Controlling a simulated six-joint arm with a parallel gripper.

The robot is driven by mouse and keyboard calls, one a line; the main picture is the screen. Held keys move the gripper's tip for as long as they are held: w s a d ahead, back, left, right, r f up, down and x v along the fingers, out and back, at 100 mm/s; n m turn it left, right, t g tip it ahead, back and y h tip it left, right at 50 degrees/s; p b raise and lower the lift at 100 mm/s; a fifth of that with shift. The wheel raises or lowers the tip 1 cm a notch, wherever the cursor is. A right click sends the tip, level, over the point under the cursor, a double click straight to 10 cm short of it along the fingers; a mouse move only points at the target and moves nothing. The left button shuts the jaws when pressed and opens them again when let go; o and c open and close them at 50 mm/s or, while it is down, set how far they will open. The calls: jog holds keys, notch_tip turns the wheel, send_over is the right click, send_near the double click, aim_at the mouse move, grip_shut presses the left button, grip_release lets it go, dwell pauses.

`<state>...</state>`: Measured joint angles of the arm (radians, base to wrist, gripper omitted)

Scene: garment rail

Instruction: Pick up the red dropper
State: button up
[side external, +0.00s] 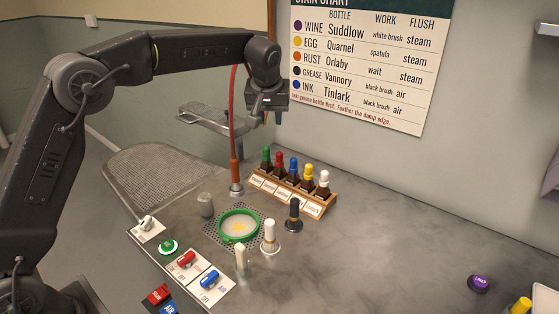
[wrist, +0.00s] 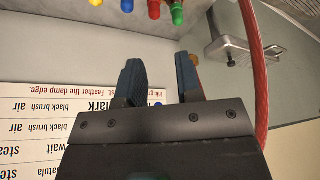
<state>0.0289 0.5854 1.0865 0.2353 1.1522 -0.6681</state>
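The red dropper (side external: 279,159) stands upright in a wooden rack (side external: 323,209), between the green-topped bottle (side external: 266,154) and the blue-topped bottle (side external: 293,164). In the wrist view its red top (wrist: 154,9) is at the upper edge, partly cut off, beyond the fingertips. My gripper (side external: 265,116) hangs above and behind the rack, in front of the wall. Its two fingers (wrist: 159,72) are apart with nothing between them. The fingers are small and hard to make out in the side view.
A red hose (side external: 235,140) rises left of the rack, near a grey metal arm (side external: 205,118). Yellow (side external: 308,172) and white (side external: 323,180) tops fill the rack's right end. Brushes, a green ring (side external: 221,237) and switches stand in front. The tabletop at right is mostly clear.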

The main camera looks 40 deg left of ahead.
jog(key=n, duration=0.1)
send_near(280, 153)
notch_tip(280, 153, up, 2)
jog(key=x, duration=1.3)
jog(key=shift+s+f, duration=0.3)
jog(key=shift+f, duration=0.1)
jog(key=shift+c, duration=0.4)
jog(key=c, duration=0.4)
notch_tip(280, 153, up, 10)
jog(key=shift+r, duration=0.1)
